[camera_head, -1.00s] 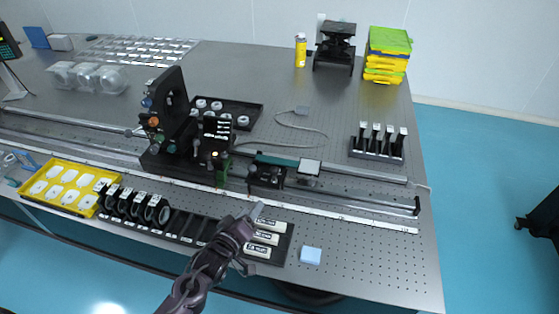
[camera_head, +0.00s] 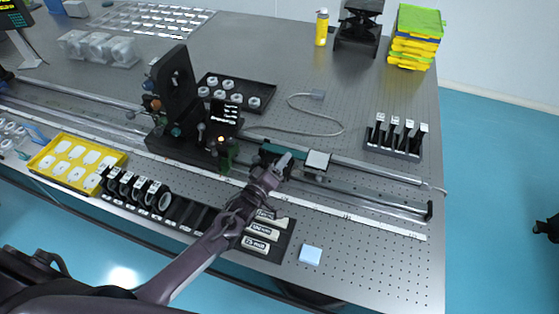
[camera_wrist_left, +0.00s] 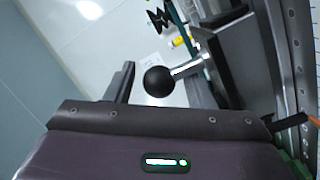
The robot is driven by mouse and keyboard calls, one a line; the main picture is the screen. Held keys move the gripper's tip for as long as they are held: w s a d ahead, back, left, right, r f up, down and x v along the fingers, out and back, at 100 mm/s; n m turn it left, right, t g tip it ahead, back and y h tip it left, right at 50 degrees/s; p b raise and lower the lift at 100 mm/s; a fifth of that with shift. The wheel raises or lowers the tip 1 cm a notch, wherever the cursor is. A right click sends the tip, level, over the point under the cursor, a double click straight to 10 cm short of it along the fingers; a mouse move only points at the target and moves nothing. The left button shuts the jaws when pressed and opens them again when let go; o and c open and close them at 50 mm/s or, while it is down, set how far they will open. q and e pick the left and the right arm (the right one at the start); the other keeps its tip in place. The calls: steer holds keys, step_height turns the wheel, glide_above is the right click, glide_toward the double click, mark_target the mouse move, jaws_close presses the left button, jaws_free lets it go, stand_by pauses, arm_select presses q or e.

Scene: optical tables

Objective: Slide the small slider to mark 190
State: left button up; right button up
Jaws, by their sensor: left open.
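My left gripper (camera_head: 280,163) is open at the rail, over the small dark slider (camera_head: 267,151), which it partly hides in the head view. In the left wrist view, a black ball knob (camera_wrist_left: 158,82) on a metal rod (camera_wrist_left: 187,68) shows between the open fingers of my left gripper (camera_wrist_left: 163,88). I cannot tell whether the fingers touch it. A white square plate (camera_head: 318,159) stands on the rail just right of the gripper. The white scale strip (camera_head: 360,217) runs along the rail's front; its numbers are too small to read.
A black stand with optics (camera_head: 177,95) stands on the rail left of the gripper. In front are a yellow tray (camera_head: 66,181) and a black rack of lenses and labelled blocks (camera_head: 190,222). The rail (camera_head: 385,201) looks clear right of the white plate.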

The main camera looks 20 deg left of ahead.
arm_select(q)
steer(key=shift+w, duration=0.1)
steer(key=shift+c, duration=0.4)
steer(key=c, duration=0.5)
jaws_close()
steer(key=shift+d, duration=0.1)
arm_select(e)
steer(key=shift+d, duration=0.2)
steer(key=shift+w, duration=0.1)
